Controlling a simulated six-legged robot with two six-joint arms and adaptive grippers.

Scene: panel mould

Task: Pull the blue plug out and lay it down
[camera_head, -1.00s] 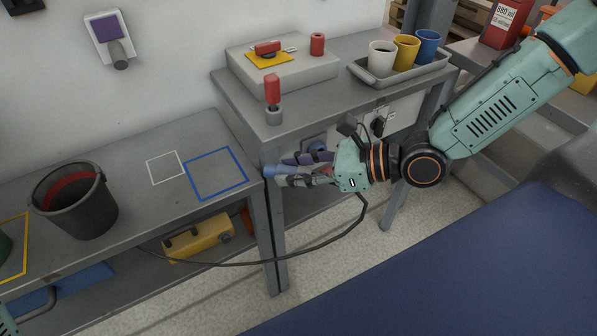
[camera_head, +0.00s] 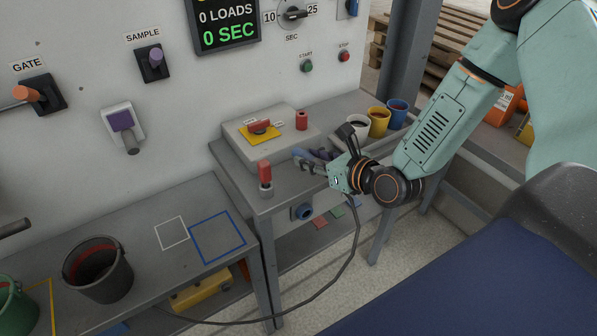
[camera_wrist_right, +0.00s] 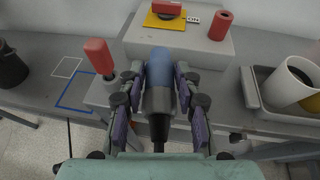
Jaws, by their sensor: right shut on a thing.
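My right gripper (camera_head: 312,160) is shut on the blue plug (camera_wrist_right: 159,72), which lies between the dark fingers in the right wrist view. In the head view the plug (camera_head: 299,153) is small and partly hidden by the fingers. It appears above the right bench top, near the grey box. A black cable (camera_head: 352,245) hangs from the gripper and runs down left. A blue outlined square (camera_head: 218,238) on the left bench is bare. My left gripper is not in view.
A red-handled lever (camera_head: 265,175) stands close left of the gripper. The grey box (camera_head: 235,135) carries a red switch and a red cylinder (camera_head: 302,119). Cups, including a yellow cup (camera_head: 379,122), stand behind. A black bucket (camera_head: 98,270) stands left; a white square (camera_head: 171,233) is empty.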

